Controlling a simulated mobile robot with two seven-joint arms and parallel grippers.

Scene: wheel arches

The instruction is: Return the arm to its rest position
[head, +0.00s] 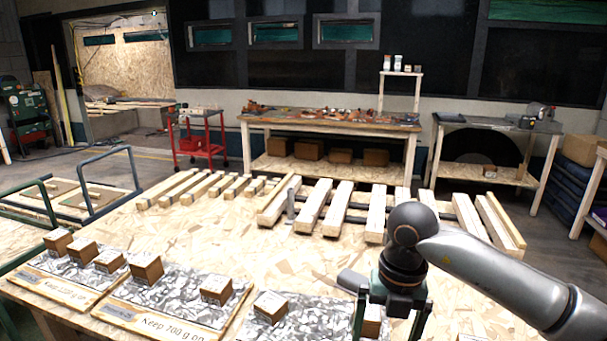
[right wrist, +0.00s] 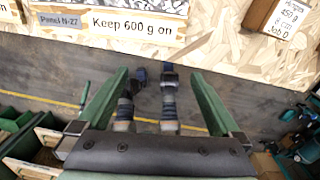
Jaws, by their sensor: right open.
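My right arm (head: 500,275) comes in from the right in the head view and bends down over the front of the wood-chip table (head: 290,255). My right gripper (head: 392,325) points down near the table's front edge. In the right wrist view its two green fingers (right wrist: 160,78) are spread apart with nothing held between them. Beyond them are the table edge and the floor. A small brown box (head: 372,322) shows between the fingers in the head view; the wrist view shows no box between them. My left gripper is not in view.
Silvery panels (head: 185,295) with brown boxes (head: 147,268) line the table's front. A label (right wrist: 130,25) reads "Keep 600 g on". A labelled box (right wrist: 285,18) stands at the wrist view's upper right. Wooden slats (head: 340,205) lie at the back; the table's middle is clear.

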